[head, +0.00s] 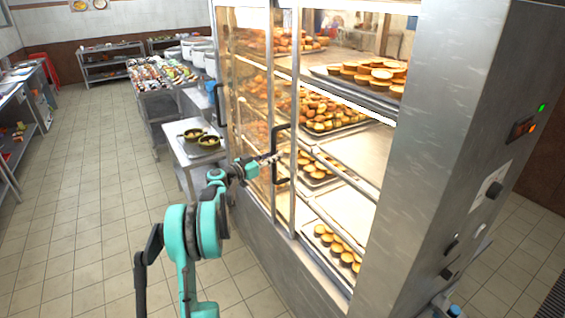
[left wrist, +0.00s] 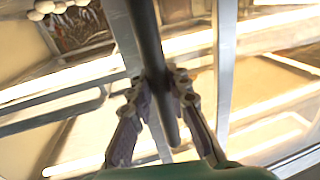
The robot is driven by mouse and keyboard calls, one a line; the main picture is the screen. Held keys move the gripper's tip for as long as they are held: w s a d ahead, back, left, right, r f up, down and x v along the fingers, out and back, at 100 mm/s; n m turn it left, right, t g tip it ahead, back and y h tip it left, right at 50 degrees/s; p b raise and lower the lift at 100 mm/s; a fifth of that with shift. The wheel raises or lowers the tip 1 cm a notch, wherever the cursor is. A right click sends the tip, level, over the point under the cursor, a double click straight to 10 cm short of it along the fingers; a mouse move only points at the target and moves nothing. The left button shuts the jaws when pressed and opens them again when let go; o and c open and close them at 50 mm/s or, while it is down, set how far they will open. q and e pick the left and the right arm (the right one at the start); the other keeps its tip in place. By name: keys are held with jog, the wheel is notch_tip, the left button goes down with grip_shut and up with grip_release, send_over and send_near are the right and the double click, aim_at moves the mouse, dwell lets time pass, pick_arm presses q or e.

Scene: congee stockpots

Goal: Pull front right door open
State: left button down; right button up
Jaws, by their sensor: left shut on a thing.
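The tall metal display cabinet (head: 430,120) has glazed front doors and lit shelves of pastries. A black vertical handle (head: 281,150) is on the upright frame (head: 294,60) of the front right door. My left gripper (head: 272,159) is at this handle. In the left wrist view, the dark handle bar (left wrist: 150,50) runs between the two fingers of my left gripper (left wrist: 163,85), which are closed around it. Whether the door stands slightly ajar I cannot tell. My right gripper is not in view.
A second black handle (head: 219,103) is on the door further left. Clear tiled floor (head: 90,180) lies to the left.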

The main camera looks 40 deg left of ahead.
pick_arm(q)
jog(key=shift+w+a, duration=0.35)
jog(key=shift+a, duration=0.5)
jog(key=shift+w+a, duration=0.3)
jog(key=shift+a, duration=0.55)
jog(key=c, duration=1.4)
grip_release()
jog(key=s, duration=0.4)
jog(key=s+a, duration=0.1)
jog(key=s, duration=0.3)
jog(key=s+a, duration=0.1)
jog(key=s, duration=0.2)
jog(key=shift+s+a, duration=0.15)
jog(key=shift+s, duration=0.25)
